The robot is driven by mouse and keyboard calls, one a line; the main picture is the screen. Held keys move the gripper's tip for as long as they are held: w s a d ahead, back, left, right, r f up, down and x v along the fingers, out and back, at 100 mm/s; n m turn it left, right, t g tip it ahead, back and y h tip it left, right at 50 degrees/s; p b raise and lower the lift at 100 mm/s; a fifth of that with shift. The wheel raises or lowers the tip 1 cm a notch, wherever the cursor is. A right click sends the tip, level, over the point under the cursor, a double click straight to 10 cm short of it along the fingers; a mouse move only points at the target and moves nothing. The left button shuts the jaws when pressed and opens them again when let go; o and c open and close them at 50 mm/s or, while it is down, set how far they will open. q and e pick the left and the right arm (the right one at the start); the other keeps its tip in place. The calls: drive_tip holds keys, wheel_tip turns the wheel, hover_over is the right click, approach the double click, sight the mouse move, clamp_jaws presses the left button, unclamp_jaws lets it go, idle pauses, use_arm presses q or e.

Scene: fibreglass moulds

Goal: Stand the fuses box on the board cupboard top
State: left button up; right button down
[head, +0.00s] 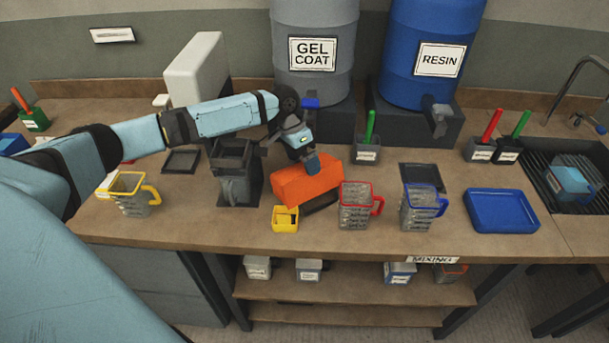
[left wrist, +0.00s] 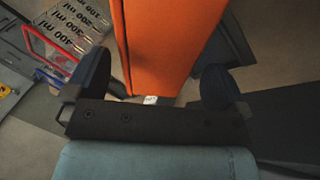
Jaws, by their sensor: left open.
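A long orange box (head: 307,182) lies tilted on the worktop in front of the grey drum, partly over a dark flat object. It also fills the upper middle of the left wrist view (left wrist: 165,45), with a small white tag at its near end. No writing on it is readable, so I cannot tell if it is the fuses box. My left gripper (head: 311,164) is at the orange box's top. In the left wrist view its fingers (left wrist: 155,82) stand apart on either side of the box. I cannot pick out a board cupboard. My right gripper is not in view.
A yellow cup (head: 285,219), red-rimmed jug (head: 355,206) and blue-rimmed jug (head: 418,208) stand close by. A dark grey stand (head: 236,185) is left of the box. A blue tray (head: 501,211) lies right. Labelled boxes (head: 308,270) sit on the lower shelf.

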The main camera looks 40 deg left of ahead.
use_arm(q)
drive_tip(key=x, duration=0.4)
drive_tip(key=shift+s+d+r+p, duration=0.1)
drive_tip(key=shift+s+p, duration=0.05)
drive_tip(key=shift+p, duration=0.15)
drive_tip(key=shift+d+f, duration=0.1)
drive_tip(key=shift+f, duration=0.4)
drive_tip(key=shift+f+p, duration=0.3)
drive_tip(key=shift+p, duration=0.05)
drive_tip(key=c, duration=1)
